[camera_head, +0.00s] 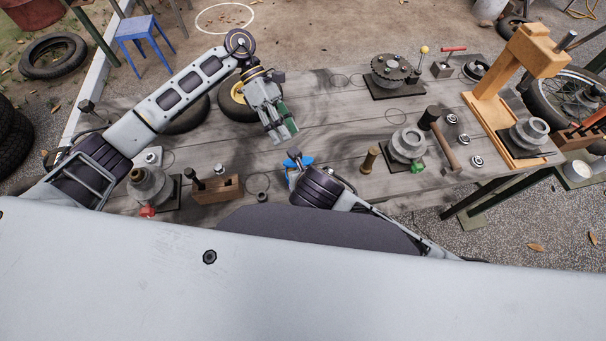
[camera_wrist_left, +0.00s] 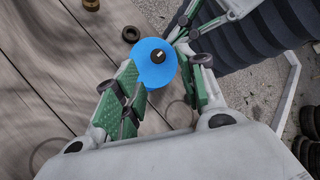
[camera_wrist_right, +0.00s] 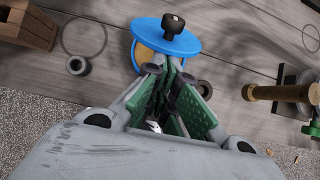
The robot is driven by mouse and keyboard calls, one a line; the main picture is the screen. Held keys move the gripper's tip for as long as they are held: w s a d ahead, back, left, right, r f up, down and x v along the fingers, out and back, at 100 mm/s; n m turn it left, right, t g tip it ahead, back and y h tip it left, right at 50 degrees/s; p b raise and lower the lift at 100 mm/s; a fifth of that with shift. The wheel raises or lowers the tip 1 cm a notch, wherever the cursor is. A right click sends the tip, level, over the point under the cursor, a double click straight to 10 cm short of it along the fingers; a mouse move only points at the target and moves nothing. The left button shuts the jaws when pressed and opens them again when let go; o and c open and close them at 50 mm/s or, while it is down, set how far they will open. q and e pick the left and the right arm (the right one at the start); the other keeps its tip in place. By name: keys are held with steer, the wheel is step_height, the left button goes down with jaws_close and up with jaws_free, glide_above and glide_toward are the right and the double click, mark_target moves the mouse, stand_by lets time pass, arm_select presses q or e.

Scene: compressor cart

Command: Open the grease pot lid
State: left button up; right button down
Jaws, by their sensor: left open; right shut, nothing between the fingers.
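The blue grease pot lid (camera_head: 304,160) with a black knob shows in the middle of the bench, partly hidden by my right arm. In the right wrist view the lid (camera_wrist_right: 190,42) lies over a tan round surface (camera_wrist_right: 148,55); whether this is grease or the pot's wall I cannot tell. My right gripper (camera_wrist_right: 166,66) is shut, its fingertips close by the lid's near edge; contact is unclear. My left gripper (camera_head: 288,130) is open and empty above the bench, behind the lid in the head view. The left wrist view shows the lid (camera_wrist_left: 152,74) beyond its spread fingers.
A brass cylinder (camera_head: 369,160) stands right of the pot and a wooden block (camera_head: 215,190) left. A hammer (camera_head: 440,140), metal housings (camera_head: 408,145) and an orange press (camera_head: 500,85) fill the right side. A yellow-hubbed wheel (camera_head: 238,98) lies behind.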

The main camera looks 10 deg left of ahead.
arm_select(q)
steer(key=shift+v, duration=2.6)
